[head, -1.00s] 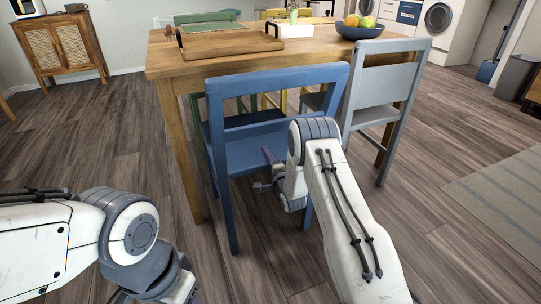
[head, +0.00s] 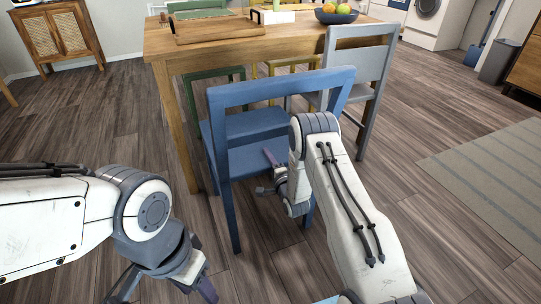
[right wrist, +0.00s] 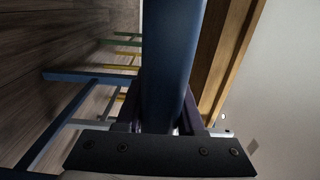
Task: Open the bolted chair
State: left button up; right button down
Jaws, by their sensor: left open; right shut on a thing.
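The blue chair (head: 280,88) stands upright in front of the wooden table, its back toward me and its seat visible beyond the back slats.
The wooden table (head: 167,45) bears a wooden tray (head: 225,30) and a fruit bowl (head: 335,17). A grey chair (head: 360,68) stands close on the right; green and yellow chairs are beyond. Floor is clear to the left; a striped rug (head: 490,175) lies right.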

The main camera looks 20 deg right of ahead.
jog(key=shift+a, duration=0.3)
jog(key=c, duration=0.5)
grip_release()
jog(key=shift+d, duration=0.1)
jog(key=shift+s+d, duration=0.1)
jog(key=shift+s, duration=0.3)
jog(key=s+p, duration=0.1)
jog(key=s, duration=0.2)
jog(key=s+p, duration=0.1)
jog(key=s, duration=0.2)
jog(key=s+d+p, duration=0.1)
jog(key=s, duration=0.2)
jog(key=shift+s+p, duration=0.3)
jog(key=shift+p, duration=0.05)
